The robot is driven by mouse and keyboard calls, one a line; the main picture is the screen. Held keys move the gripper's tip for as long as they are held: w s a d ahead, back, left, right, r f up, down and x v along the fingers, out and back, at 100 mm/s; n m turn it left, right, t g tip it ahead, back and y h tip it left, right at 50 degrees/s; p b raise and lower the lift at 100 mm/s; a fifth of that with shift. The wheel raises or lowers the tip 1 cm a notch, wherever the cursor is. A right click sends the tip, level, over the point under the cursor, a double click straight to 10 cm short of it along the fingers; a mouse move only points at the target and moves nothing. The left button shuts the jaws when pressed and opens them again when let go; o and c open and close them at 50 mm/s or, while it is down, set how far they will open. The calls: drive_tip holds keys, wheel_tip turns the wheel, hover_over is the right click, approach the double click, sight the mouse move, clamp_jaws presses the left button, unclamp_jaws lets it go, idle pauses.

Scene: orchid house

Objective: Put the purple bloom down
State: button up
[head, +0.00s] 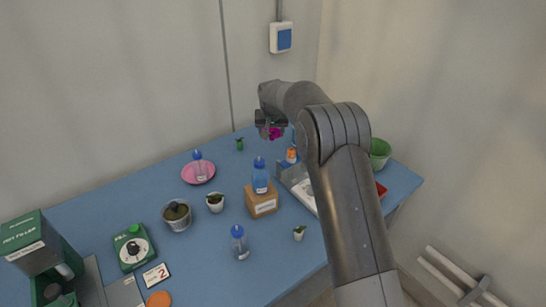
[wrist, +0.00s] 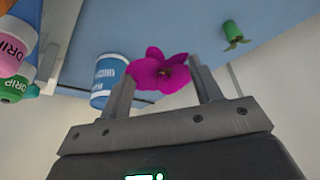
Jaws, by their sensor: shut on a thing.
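My gripper (head: 270,126) is above the far part of the blue table (head: 110,218), at the end of my raised arm. The purple bloom (head: 275,133) shows at its fingers, partly hidden by them. A blue cup with white lettering (wrist: 108,78) stands beyond the left finger in the wrist view.
A small green item (head: 239,143) stands at the back. A grey tray (head: 303,190) and a green bowl (head: 380,150) are at right, partly behind my arm.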

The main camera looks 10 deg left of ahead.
sight(274, 156)
drive_tip(key=shift+w+d+f, duration=0.15)
drive_tip(key=shift+w+d, duration=0.05)
drive_tip(key=shift+d, duration=0.2)
drive_tip(key=shift+d+f, duration=0.1)
drive_tip(key=shift+f, duration=0.25)
wheel_tip(274, 156, down, 9)
drive_tip(key=shift+w, duration=0.1)
drive_tip(key=shift+f, duration=0.15)
drive_tip(key=o, duration=0.9)
drive_tip(key=shift+o, duration=0.2)
drive_tip(key=v, duration=1.2)
drive_tip(key=shift+r, duration=0.25)
